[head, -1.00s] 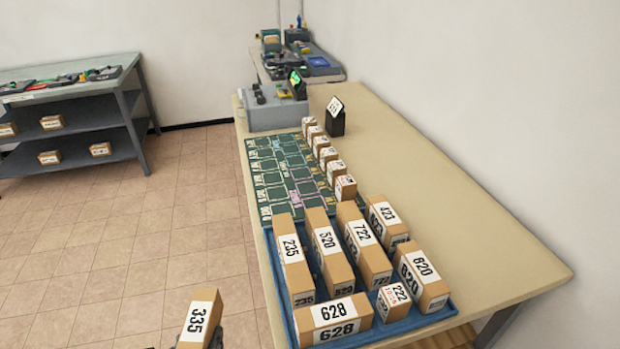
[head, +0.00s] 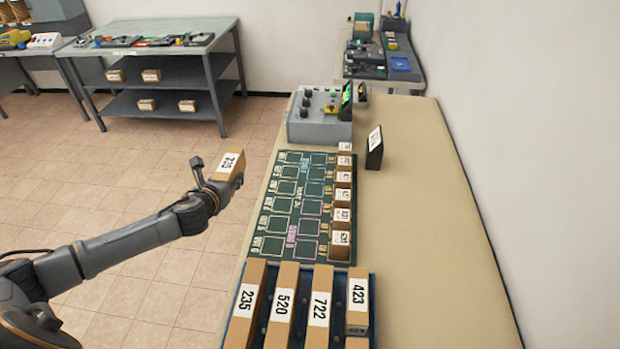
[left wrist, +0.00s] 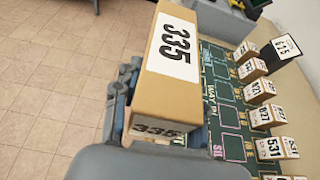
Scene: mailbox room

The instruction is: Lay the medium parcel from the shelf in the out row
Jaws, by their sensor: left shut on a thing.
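A brown parcel labelled 335 (head: 229,167) is held in my left gripper (head: 212,187), over the floor just left of the long table. In the left wrist view the same parcel (left wrist: 165,75) fills the middle, its label facing up, with the gripper's fingers (left wrist: 122,105) at its side. The green sorting board (head: 285,243) lies on the table to the right of the parcel. It has outlined cells, with OUT labels along its left column. Those left cells look empty. My right gripper is not in view.
Several small parcels (head: 341,213) line the board's right edge. A blue tray (head: 238,318) at the near end holds larger parcels. The table's right side is clear.

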